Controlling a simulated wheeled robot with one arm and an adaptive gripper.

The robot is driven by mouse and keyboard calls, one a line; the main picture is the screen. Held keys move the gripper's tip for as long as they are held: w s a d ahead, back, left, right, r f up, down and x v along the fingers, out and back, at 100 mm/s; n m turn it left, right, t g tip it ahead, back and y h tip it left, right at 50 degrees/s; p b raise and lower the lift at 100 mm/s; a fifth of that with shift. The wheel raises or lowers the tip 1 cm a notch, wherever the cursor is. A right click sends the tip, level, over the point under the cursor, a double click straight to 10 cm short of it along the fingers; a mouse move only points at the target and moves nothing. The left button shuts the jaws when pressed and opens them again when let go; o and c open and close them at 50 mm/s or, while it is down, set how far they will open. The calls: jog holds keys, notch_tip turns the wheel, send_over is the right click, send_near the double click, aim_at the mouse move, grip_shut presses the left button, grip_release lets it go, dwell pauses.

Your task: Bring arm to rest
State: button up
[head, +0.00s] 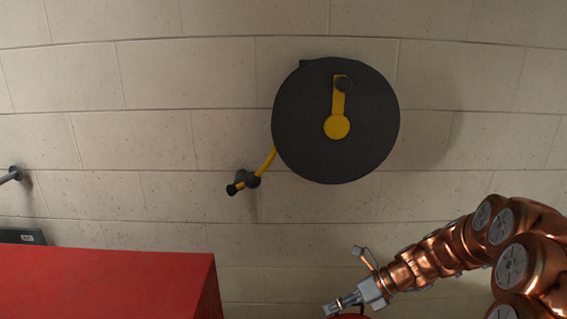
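My arm, in copper-coloured links, reaches in from the lower right of the head view. My gripper (334,308) is at its end, near the bottom edge, pointing left and slightly down. It is small in the picture, and I cannot tell whether its fingers are open or shut. I see no held object. No tagged motor can be made out.
A red box-like surface (110,285) fills the lower left, with a gap between it and my gripper. A black hose reel (300,140) with a yellow hose hangs on the block wall (100,160). A red edge shows below my gripper.

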jog(key=s+a+r+n+g+h, duration=0.1)
jog(key=s+r+n+h, duration=0.15)
jog(key=s+n, duration=0.5)
jog(key=s+a+r+n+g+h, duration=0.2)
jog(key=s+r+n, duration=0.2)
jog(key=s+n, duration=0.4)
jog(key=s+d+n+h, duration=0.3)
jog(key=s+n, duration=0.3)
jog(key=s, duration=0.2)
jog(key=s+d+r+n+h, duration=0.1)
jog(key=s+d+n+h, duration=0.2)
jog(key=s+d+n, duration=0.2)
jog(key=s+n, duration=0.2)
jog(key=s, duration=0.1)
jog(key=shift+s+t, duration=0.25)
jog(key=shift+t, duration=0.05)
jog(key=shift+d, duration=0.2)
